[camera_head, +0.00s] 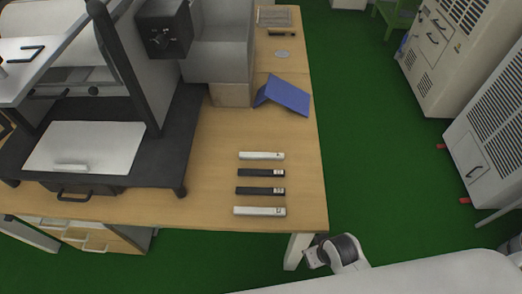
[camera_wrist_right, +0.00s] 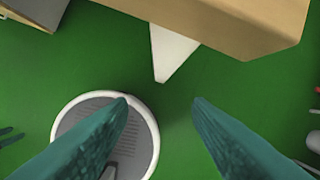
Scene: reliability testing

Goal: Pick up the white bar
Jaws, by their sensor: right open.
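Two white bars lie on the wooden table in the head view, one at the far end (camera_head: 262,155) and one at the near end (camera_head: 259,211) of a column of bars. Two black bars, an upper (camera_head: 261,173) and a lower (camera_head: 261,191), lie between them, all roughly parallel and apart. Another small white bar (camera_head: 71,168) lies on a white plate (camera_head: 95,143) at the left. My right gripper (camera_wrist_right: 161,103) is open and empty in its wrist view, over green floor beside the table edge, away from the bars. My left gripper is not in view.
The wooden table (camera_head: 215,150) has bare room around the bars. A blue folded piece (camera_head: 285,95) stands behind them. A black-framed machine (camera_head: 150,160) is at the left. The table corner (camera_wrist_right: 250,30) and a white leg (camera_wrist_right: 170,48) show in the wrist view.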

